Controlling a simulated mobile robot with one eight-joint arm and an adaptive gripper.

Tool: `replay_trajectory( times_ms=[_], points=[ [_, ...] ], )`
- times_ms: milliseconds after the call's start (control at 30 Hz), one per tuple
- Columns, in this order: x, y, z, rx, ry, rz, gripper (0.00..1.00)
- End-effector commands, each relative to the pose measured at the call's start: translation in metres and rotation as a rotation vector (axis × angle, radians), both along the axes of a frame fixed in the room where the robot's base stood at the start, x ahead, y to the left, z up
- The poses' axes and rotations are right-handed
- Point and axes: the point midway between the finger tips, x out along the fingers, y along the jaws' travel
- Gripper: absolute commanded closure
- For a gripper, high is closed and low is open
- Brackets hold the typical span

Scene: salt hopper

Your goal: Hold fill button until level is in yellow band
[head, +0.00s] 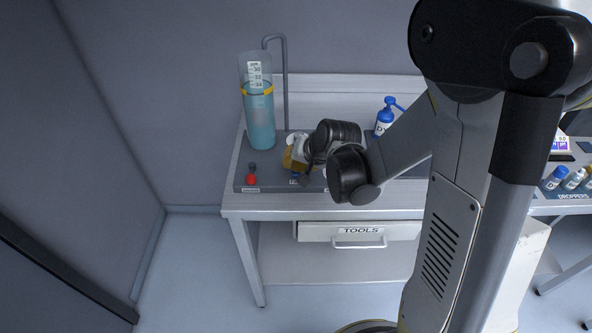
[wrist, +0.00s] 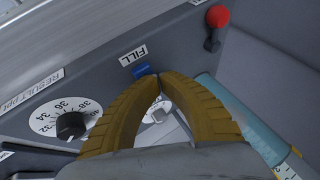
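The clear cylinder (head: 260,122) stands at the back left of the bench, holding blue-green liquid. A yellow band (head: 257,91) rings it, and the liquid's top appears at or close to this band; I cannot tell exactly. The blue fill button (wrist: 142,70) is beside the FILL label (wrist: 133,55) on the grey panel. My gripper (wrist: 159,77) has its yellow-brown fingertips together, right by the button; contact is unclear. In the head view my gripper (head: 296,158) is over the panel, right of the cylinder.
A red knob (head: 251,179) sits left of the button and also shows in the wrist view (wrist: 217,17). A numbered dial (wrist: 70,125) is near my fingers. A blue bottle (head: 384,121) stands farther right. A TOOLS drawer (head: 343,231) is below.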

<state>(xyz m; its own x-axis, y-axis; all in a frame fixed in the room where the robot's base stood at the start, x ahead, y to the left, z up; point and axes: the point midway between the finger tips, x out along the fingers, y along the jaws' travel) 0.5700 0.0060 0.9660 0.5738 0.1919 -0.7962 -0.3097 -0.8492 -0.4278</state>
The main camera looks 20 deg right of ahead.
Motion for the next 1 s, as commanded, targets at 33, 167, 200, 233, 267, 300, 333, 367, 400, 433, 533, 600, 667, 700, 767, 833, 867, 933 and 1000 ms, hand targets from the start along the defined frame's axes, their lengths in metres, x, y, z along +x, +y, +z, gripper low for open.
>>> replay_trajectory(
  times_ms=[33,167,200,233,267,300,333,367,400,433,533,600,667,700,767,833,867,933,1000],
  points=[
    [0.000,0.000,0.005,0.000,0.000,0.000,1.00],
    [0.000,0.000,0.012,0.000,0.000,0.000,1.00],
    [0.000,0.000,0.013,0.000,0.000,0.000,1.00],
    [0.000,0.000,0.013,0.000,0.000,0.000,1.00],
    [0.000,0.000,0.013,0.000,0.000,0.000,1.00],
    [0.000,0.000,0.013,0.000,0.000,0.000,1.00],
    [0.000,0.000,0.012,0.000,0.000,0.000,1.00],
    [0.000,0.000,0.012,0.000,0.000,0.000,1.00],
    [0.000,0.000,0.012,0.000,0.000,0.000,1.00],
    [0.000,0.000,0.012,0.000,0.000,0.000,1.00],
    [0.000,0.000,0.013,0.000,0.000,0.000,1.00],
    [0.000,0.000,0.016,0.000,0.000,0.000,1.00],
    [0.000,0.000,0.020,0.000,0.000,0.000,1.00],
    [0.000,0.000,0.024,0.000,0.000,0.000,1.00],
    [0.000,0.000,0.030,0.000,0.000,0.000,1.00],
    [0.000,0.000,0.037,0.000,0.000,0.000,1.00],
    [0.000,0.000,0.041,0.000,0.000,0.000,1.00],
    [0.000,0.000,0.048,0.000,0.000,0.000,1.00],
    [0.000,0.000,0.055,0.000,0.000,0.000,1.00]
  ],
)
